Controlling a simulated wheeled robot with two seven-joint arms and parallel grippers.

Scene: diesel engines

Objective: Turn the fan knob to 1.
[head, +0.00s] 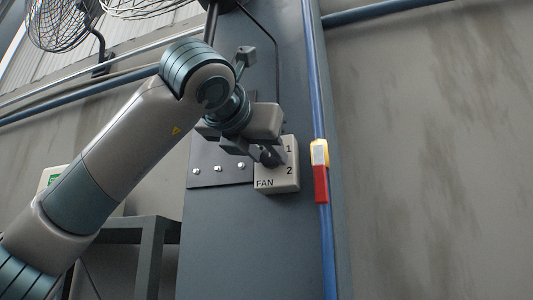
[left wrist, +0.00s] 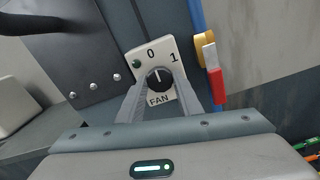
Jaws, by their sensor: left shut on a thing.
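The fan switch box (head: 290,180) is a pale box marked FAN, mounted on a dark post. A light mark on the knob points up between 0 and 1. My left gripper (head: 266,155) is shut on the knob, a finger on each side. In the head view it hides the 0 and part of the knob. My right gripper is not in view.
A blue pipe (head: 325,240) with a yellow and red fitting (head: 320,185) runs just right of the box. A dark plate with several bolts (head: 218,170) lies left of it. A wire fan (head: 62,22) hangs at the upper left. A grey stand (head: 150,250) is below left.

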